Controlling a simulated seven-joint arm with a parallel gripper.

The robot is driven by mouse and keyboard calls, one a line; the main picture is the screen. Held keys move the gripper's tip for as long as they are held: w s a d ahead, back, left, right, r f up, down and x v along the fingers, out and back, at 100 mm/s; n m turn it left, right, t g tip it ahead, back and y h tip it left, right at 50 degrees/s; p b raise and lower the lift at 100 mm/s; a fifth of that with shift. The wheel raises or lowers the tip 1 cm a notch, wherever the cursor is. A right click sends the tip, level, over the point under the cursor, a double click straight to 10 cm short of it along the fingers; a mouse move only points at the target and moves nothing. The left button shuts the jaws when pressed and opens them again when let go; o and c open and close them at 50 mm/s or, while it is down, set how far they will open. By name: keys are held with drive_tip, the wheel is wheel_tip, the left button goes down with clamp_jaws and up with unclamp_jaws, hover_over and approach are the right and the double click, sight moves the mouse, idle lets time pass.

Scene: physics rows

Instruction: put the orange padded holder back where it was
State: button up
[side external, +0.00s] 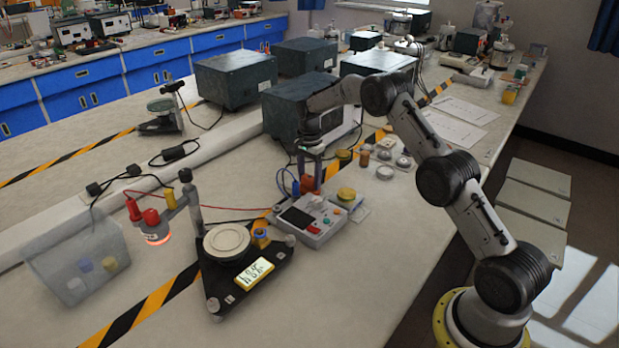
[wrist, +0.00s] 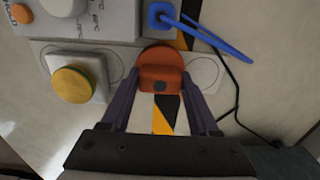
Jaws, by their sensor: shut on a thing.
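The orange padded holder (wrist: 161,72) is between the two fingers of my gripper (wrist: 161,100) in the wrist view. The fingers are shut on its sides. In the side view the holder (side external: 308,184) shows as a small orange block under my gripper (side external: 310,168), just behind the white instrument box. A pale plate (wrist: 110,60) with outlined round marks lies around and below it in the wrist view. I cannot tell whether the holder touches the plate or hangs a little above it.
A yellow-topped block (wrist: 75,83) sits left of the holder. The white instrument box (side external: 310,218) and blue leads (wrist: 205,35) are close by. A dark box (side external: 290,108) stands behind my gripper. A black triangular stand (side external: 245,270) is at front left.

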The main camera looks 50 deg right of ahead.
drive_tip(key=o, duration=1.4)
drive_tip(key=shift+f, duration=0.1)
